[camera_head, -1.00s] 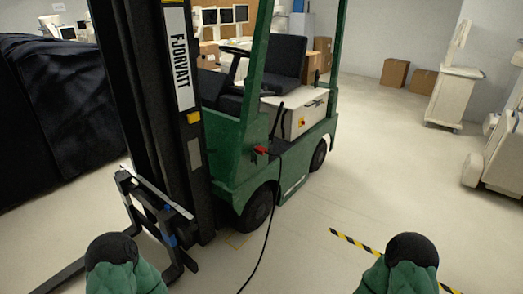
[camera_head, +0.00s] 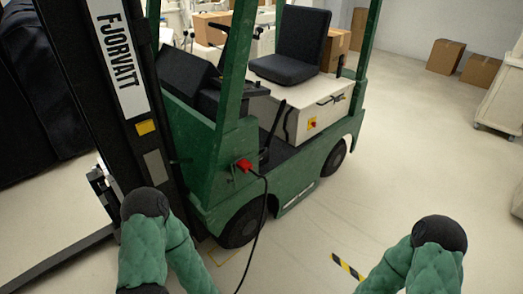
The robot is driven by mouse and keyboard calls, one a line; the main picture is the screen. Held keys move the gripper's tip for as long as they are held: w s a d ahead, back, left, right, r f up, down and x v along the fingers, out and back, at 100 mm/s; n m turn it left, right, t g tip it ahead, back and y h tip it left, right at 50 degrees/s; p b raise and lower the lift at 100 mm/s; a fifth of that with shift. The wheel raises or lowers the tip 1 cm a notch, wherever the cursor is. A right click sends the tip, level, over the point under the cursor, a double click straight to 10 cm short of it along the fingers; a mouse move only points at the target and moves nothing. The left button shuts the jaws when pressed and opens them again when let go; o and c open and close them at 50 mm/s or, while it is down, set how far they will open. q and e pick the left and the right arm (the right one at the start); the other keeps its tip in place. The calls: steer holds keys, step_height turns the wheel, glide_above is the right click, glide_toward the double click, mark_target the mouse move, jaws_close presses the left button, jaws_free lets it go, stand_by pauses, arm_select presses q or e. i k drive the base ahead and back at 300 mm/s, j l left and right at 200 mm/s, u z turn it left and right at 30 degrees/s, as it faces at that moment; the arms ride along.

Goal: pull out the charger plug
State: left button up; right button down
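The red charger plug (camera_head: 244,165) sits in the side of the green forklift (camera_head: 203,143), low on its front post. A black cable (camera_head: 262,215) runs from the plug down to the floor. My two arms, in green padded sleeves with dark rounded joints, come in at the bottom edge, one left of the cable and one to its right. Neither gripper shows in the view. Both visible arm parts are apart from the plug.
The forklift's black mast (camera_head: 97,75) stands at left, with a fork (camera_head: 62,255) low over the floor. A dark covered shape (camera_head: 35,95) is at far left. Cardboard boxes (camera_head: 446,57) and a pale cart (camera_head: 500,98) stand at the back right.

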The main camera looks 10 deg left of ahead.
mark_target(244, 166)
steer(key=i+l, duration=0.95)
steer(key=i, duration=0.25)
